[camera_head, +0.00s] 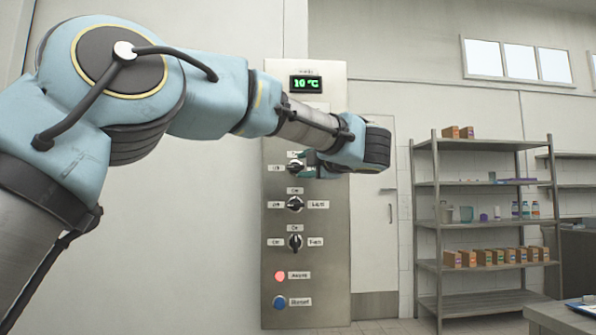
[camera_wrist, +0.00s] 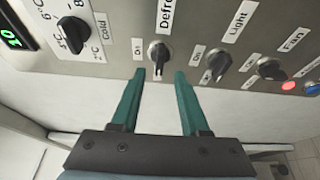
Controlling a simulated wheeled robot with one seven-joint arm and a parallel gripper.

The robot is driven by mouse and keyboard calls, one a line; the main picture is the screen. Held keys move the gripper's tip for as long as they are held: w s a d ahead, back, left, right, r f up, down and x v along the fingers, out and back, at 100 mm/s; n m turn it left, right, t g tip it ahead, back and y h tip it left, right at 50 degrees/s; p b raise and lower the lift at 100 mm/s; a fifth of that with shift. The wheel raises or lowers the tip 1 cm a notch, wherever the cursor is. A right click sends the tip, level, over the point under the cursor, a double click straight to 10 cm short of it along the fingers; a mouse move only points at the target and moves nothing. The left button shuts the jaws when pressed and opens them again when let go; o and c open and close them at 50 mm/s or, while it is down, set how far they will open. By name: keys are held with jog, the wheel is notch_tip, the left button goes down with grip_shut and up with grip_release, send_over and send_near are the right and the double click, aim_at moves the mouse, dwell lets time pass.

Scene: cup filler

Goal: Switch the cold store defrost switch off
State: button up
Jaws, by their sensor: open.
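The defrost switch (camera_wrist: 159,55) is a black rotary knob on the steel panel (camera_head: 333,270), with an "On" label beside it in the wrist view. In the head view the defrost switch (camera_head: 295,166) is partly covered by my gripper. Its handle seems to lie sideways, along the line toward the "Off" label at its left, but I cannot tell its setting for sure. My gripper (camera_wrist: 160,74) has two teal fingers, open and empty. The fingertips are just short of the knob, one to each side of it in the picture. I cannot tell whether they touch it.
Below on the panel are the light switch (camera_head: 295,204), fan switch (camera_head: 295,242), a red lamp (camera_head: 280,276) and a blue button (camera_head: 280,302). A cold dial (camera_wrist: 74,33) is above the defrost switch. A shelf rack (camera_head: 490,225) stands well to the right.

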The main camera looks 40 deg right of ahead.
jog(key=v, duration=0.6)
jog(key=shift+b, duration=0.4)
jog(key=shift+s+a, duration=0.1)
